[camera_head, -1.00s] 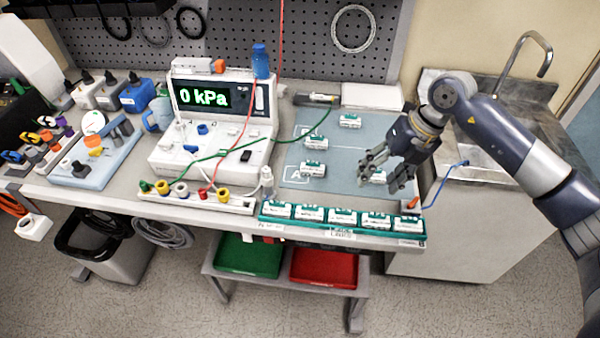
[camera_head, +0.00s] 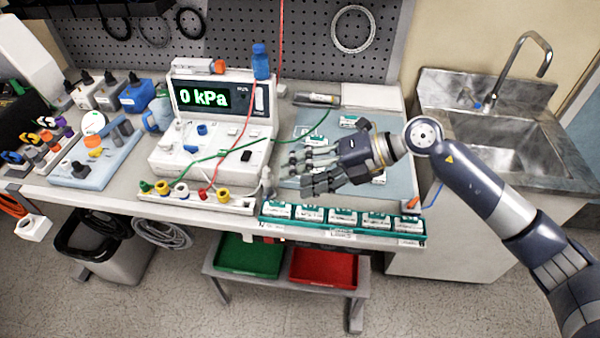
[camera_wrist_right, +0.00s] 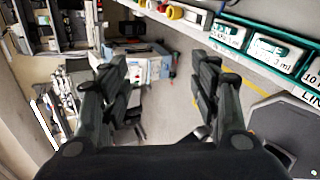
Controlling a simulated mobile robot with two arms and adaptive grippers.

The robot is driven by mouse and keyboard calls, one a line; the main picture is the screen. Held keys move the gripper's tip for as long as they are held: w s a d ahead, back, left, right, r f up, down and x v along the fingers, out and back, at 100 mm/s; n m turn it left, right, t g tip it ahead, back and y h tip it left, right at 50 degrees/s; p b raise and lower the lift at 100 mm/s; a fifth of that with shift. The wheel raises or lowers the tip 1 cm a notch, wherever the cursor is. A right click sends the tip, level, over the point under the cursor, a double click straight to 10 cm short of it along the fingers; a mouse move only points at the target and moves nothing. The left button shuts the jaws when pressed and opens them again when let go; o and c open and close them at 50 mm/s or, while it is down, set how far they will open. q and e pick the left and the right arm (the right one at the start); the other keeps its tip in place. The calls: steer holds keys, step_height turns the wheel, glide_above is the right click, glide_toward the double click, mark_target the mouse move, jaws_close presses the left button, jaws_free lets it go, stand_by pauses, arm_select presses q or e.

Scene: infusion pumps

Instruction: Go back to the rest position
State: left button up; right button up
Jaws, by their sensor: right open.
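My right gripper (camera_head: 297,174) is open and empty, with its fingers pointing left. In the head view it hangs over the blue-grey mat (camera_head: 402,178) and hides much of it. In the right wrist view its two fingers (camera_wrist_right: 165,95) stand wide apart with nothing between them. A row of white and green modules (camera_head: 342,216) sits in the teal rack (camera_head: 335,230) at the bench's front edge, below the gripper in the picture. They also show at the upper right of the wrist view (camera_wrist_right: 275,55). My left gripper is not in view.
The pump tester (camera_head: 225,97) reading 0 kPa stands left of the gripper, with red and green leads (camera_head: 240,140). A strip with coloured connectors (camera_head: 200,197) lies in front of it. A sink (camera_head: 510,140) is at the right. Green (camera_head: 250,254) and red (camera_head: 322,268) trays stand below.

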steer(key=shift+a+r, duration=0.3)
steer(key=shift+a, duration=0.05)
stand_by(0.3)
